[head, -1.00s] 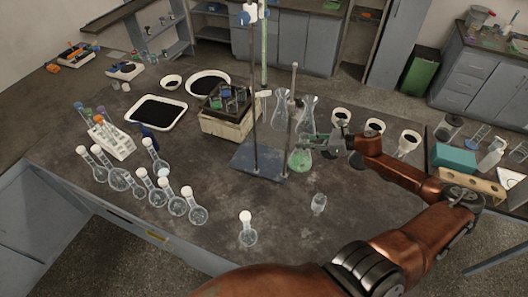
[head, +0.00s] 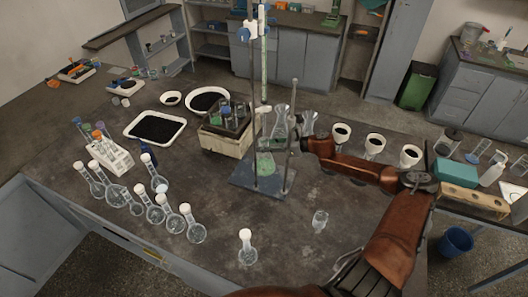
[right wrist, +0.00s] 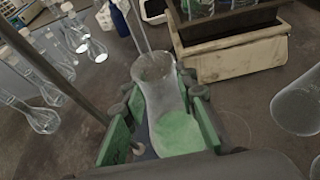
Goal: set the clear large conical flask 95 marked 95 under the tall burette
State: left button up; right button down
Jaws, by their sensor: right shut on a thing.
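A conical flask with green liquid (head: 265,164) is at the stand's blue base plate (head: 245,185), below the tall burette (head: 264,62). I cannot tell whether it touches the plate. My right gripper (head: 284,147) reaches it from the right. In the right wrist view, the gripper (right wrist: 160,130) has its green pads on both sides of the flask (right wrist: 156,92), which looks upright. No marking is readable. Two clear, empty-looking conical flasks, one here (head: 280,124) and one here (head: 309,122), stand behind my gripper. My left gripper is out of view.
A shorter rod (head: 291,135) rises from the base plate near my right gripper. A wooden box with bottles (head: 226,140) is left of the stand. Several stoppered flasks (head: 195,232) stand front left. A small glass vessel (head: 319,221) stands front right, with clear table around it.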

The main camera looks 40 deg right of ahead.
jog(key=shift+f, duration=1.75)
jog(key=c, duration=1.5)
grip_release()
jog(key=shift+c, duration=0.2)
jog(key=p+v, duration=0.1)
jog(key=v, duration=1.1)
jog(key=shift+w+a+r, duration=0.1)
jog(key=shift+w, duration=0.1)
jog(key=x, duration=0.3)
jog(key=r+x, duration=0.1)
jog(key=x, duration=0.3)
jog(key=b+x, duration=0.1)
jog(key=x, duration=0.3)
jog(key=shift+w+a+r, duration=0.1)
jog(key=shift+w+r, duration=0.1)
jog(key=shift+w, duration=0.05)
jog(key=shift+r, duration=0.45)
